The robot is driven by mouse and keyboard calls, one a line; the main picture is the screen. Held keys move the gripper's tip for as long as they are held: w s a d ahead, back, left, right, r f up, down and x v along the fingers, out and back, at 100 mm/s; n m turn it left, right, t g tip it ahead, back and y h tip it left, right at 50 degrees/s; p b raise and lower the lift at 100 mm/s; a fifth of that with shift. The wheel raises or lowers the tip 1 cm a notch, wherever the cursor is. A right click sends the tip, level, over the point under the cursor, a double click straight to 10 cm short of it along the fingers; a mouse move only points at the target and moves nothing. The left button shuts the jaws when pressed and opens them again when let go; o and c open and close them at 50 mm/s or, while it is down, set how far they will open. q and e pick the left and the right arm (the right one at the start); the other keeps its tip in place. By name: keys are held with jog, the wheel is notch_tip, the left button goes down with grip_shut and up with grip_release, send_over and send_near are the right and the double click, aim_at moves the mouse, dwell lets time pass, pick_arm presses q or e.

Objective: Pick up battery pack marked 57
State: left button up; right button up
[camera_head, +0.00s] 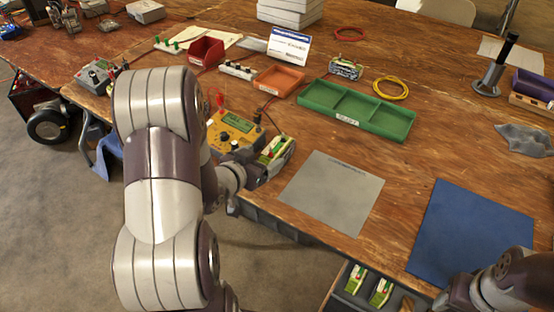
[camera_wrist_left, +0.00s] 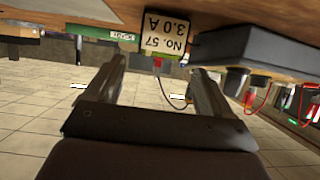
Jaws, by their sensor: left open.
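The battery pack marked 57 (camera_wrist_left: 163,32) shows its white label upside down in the left wrist view, reading No. 57 and 3.0 A. A red plug and dark wire hang below it. In the camera_head view a green and white pack (camera_head: 272,148) sits by the table's front edge, partly hidden by my gripper. My left gripper (camera_head: 276,158) is open there. In the left wrist view its two fingers (camera_wrist_left: 157,68) point at the pack, which lies in line with the gap. Whether they touch it I cannot tell. My right arm shows at lower right; its gripper is out of view.
A yellow meter (camera_head: 230,132) stands just left of the pack, with leads. A grey mat (camera_head: 332,192) and a blue mat (camera_head: 470,235) lie to the right. A green tray (camera_head: 357,109) is behind. More green and white packs (camera_head: 380,292) lie below the table edge.

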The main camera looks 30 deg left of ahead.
aim_at(270, 151)
pick_arm(q)
jog(key=x, duration=0.3)
jog(key=b+x, duration=0.1)
jog(key=x, duration=0.2)
jog(key=shift+w+d+r, duration=0.1)
jog(key=shift+r, duration=0.2)
grip_shut()
